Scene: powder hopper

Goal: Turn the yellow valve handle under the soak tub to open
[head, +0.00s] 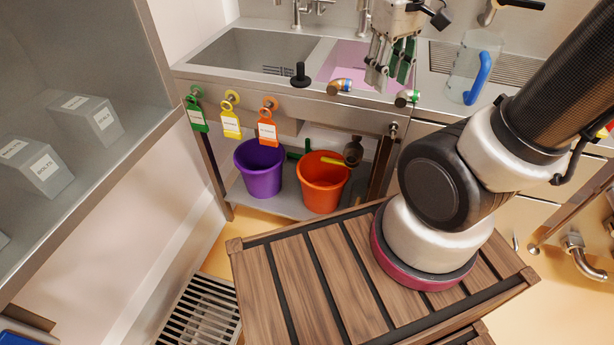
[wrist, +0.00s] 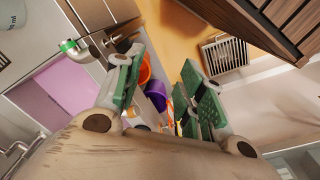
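The yellow valve handle (head: 335,161) shows low in the cabinet bay under the soak tub, just over the orange bucket (head: 321,182). It sticks out to the left of a dark brownish round fitting (head: 353,150). The soak tub (head: 347,62) holds pink-purple liquid, which also shows in the wrist view (wrist: 68,92). My gripper (head: 391,74) hangs above the counter's front edge at the tub's right side, high above the handle. Its green-padded fingers are apart and empty in the wrist view (wrist: 160,78). I cannot make out the handle clearly in the wrist view.
A purple bucket (head: 259,168) stands left of the orange one. Tags (head: 231,121) hang at left. A clear jug (head: 470,70) stands right. A slatted wooden surface (head: 330,275) lies in front.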

